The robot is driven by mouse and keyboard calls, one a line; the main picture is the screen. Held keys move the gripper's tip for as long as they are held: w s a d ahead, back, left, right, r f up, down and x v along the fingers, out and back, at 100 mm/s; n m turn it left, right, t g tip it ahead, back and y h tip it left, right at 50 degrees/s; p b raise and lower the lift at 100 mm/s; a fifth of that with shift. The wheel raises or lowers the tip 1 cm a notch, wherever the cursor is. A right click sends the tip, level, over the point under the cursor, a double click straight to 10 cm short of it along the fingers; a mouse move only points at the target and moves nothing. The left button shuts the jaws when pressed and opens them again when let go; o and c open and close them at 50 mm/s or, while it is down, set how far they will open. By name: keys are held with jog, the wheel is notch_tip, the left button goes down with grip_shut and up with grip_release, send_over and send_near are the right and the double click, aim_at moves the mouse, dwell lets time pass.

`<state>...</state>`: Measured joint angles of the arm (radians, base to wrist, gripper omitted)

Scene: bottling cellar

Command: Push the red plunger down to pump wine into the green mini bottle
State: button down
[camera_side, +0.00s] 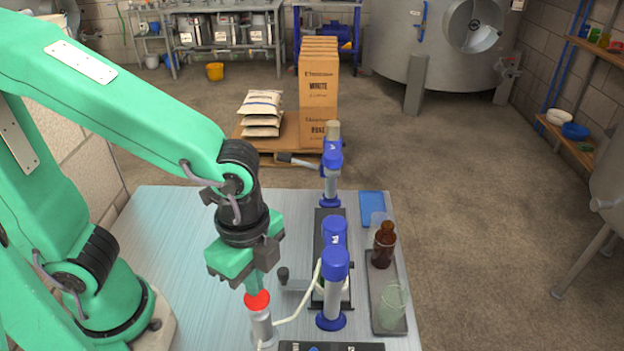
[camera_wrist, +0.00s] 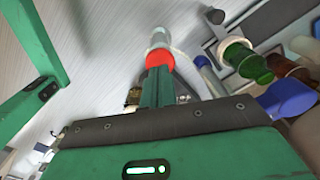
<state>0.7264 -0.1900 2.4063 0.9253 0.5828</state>
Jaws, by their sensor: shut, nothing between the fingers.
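The red plunger (camera_side: 257,300) caps an upright grey metal cylinder (camera_side: 262,327) near the front of the table. My gripper (camera_side: 256,287) is shut and empty, pointing down with its tips right at the plunger's top. In the wrist view the shut fingers (camera_wrist: 159,82) also meet the red plunger (camera_wrist: 159,58); I cannot tell whether it is pressed. A green bottle (camera_wrist: 248,62) shows in the wrist view, to the right of the fingers. In the side view only a sliver of green shows behind the front blue-and-grey post. I cannot see any wine level.
Blue-capped grey posts (camera_side: 332,292) stand to the right of my gripper, and a pale hose (camera_side: 299,312) runs from the cylinder towards them. A tray (camera_side: 374,281) at the right edge holds a brown bottle (camera_side: 383,245) and a pale green glass piece (camera_side: 392,303). The table's left side is clear.

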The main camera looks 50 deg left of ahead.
jog(key=shift+f, duration=1.6)
dwell(0.8)
jog(key=shift+r, duration=1.6)
jog(key=shift+f, duration=1.8)
jog(key=shift+r, duration=0.25)
dwell(0.5)
jog(key=shift+r, duration=1.55)
